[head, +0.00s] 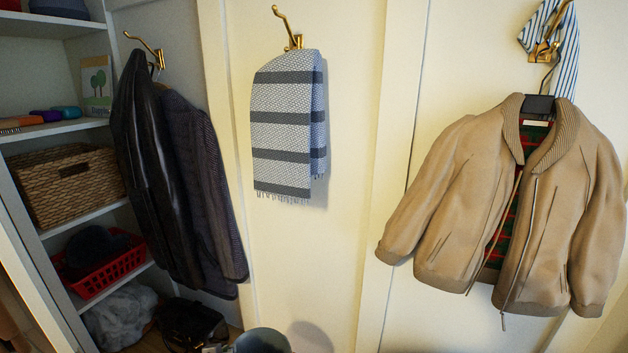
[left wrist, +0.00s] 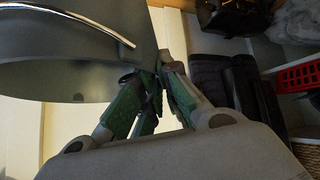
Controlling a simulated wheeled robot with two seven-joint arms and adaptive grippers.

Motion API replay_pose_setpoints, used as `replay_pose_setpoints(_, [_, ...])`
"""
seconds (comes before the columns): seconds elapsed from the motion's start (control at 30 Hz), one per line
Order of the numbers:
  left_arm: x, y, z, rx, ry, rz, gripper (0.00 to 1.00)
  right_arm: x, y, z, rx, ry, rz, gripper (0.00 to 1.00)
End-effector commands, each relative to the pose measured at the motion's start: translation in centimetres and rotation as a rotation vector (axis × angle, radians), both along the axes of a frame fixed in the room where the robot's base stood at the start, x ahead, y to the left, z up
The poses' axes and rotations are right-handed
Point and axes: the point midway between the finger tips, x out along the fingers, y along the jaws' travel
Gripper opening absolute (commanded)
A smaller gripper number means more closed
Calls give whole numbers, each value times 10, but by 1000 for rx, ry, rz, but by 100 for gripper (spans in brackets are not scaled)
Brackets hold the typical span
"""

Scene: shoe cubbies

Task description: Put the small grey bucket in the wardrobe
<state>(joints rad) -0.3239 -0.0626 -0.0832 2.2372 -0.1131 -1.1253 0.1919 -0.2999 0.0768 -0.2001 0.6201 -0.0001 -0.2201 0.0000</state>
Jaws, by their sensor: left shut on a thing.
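The small grey bucket shows at the bottom edge of the head view (head: 262,341), with only its top part in frame. It fills the upper left of the left wrist view (left wrist: 60,70), where its thin metal handle crosses it. My left gripper (left wrist: 157,82) is shut on the bucket's wall near the rim. A small piece of this gripper seems to show beside the bucket in the head view. The wardrobe's open shelves (head: 75,126) stand at the left of the head view, left of the bucket. My right gripper is in neither view.
The shelves hold a wicker basket (head: 68,186), a red plastic basket (head: 105,272) with a dark hat, and a grey fluffy item (head: 120,318). A black bag (head: 190,325) sits low beside them. Dark jackets (head: 185,180), a striped towel (head: 288,125) and a tan jacket (head: 510,215) hang on hooks.

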Motion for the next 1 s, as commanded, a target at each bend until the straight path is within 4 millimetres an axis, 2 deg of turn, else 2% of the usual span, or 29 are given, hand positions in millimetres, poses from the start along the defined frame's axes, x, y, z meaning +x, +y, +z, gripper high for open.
replay_pose_setpoints(0.63, [0, 0, 1, 0, -1, 0, 0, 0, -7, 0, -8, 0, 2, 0])
replay_pose_setpoints(1.0, [0, 0, 0, 0, -1, 0, 0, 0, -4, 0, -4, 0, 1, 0])
